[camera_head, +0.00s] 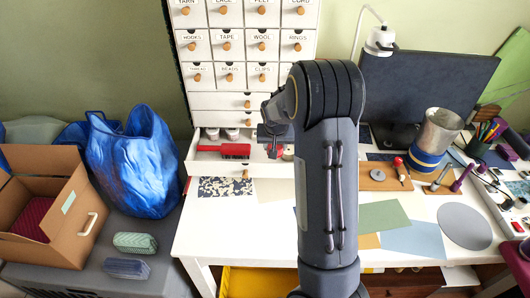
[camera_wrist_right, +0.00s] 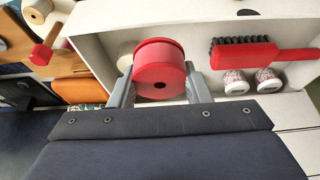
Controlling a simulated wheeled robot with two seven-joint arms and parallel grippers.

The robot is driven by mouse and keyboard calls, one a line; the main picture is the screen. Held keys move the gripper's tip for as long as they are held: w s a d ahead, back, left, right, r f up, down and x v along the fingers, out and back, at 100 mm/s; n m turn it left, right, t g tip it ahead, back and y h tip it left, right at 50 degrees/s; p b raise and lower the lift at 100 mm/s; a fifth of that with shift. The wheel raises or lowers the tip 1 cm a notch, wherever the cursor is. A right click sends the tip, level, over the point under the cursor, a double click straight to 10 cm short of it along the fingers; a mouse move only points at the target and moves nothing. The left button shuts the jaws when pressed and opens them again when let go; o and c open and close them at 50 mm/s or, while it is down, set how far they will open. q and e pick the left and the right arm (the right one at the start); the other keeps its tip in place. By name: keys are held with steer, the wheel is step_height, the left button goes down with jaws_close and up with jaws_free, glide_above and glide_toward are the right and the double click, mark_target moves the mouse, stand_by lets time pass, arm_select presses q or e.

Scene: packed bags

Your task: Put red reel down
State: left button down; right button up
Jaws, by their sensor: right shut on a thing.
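The red reel (camera_wrist_right: 158,66) is between the two grey fingers of my right gripper (camera_wrist_right: 160,88), which is shut on it. In the wrist view its round face with a dark centre hole faces the camera. The reel is over or inside an open white drawer (camera_wrist_right: 95,20); I cannot tell whether it touches the drawer floor. In the head view my right gripper (camera_head: 272,133) is at the right part of the drawer (camera_head: 262,170), and the reel (camera_head: 273,151) is mostly hidden beneath it. My left gripper is not in view.
A red brush (camera_head: 222,150) with dark bristles lies in the drawer, right of the reel in the wrist view (camera_wrist_right: 265,54). Two patterned spools (camera_wrist_right: 237,82) stand beside it. A pale roll (camera_wrist_right: 126,60) is close to the reel's left. The white desk (camera_head: 215,235) is below the drawer.

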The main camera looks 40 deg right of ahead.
steer(key=p, duration=0.1)
glide_above(267, 159)
steer(key=s+a, duration=0.1)
steer(key=f, duration=0.6)
steer(key=shift+s, duration=0.2)
step_height(267, 159, down, 3)
steer(key=shift+w+f+p, duration=0.1)
steer(key=shift+p, duration=0.25)
steer(key=shift+f, duration=0.15)
steer(key=o, duration=1)
steer(key=shift+c, duration=0.2)
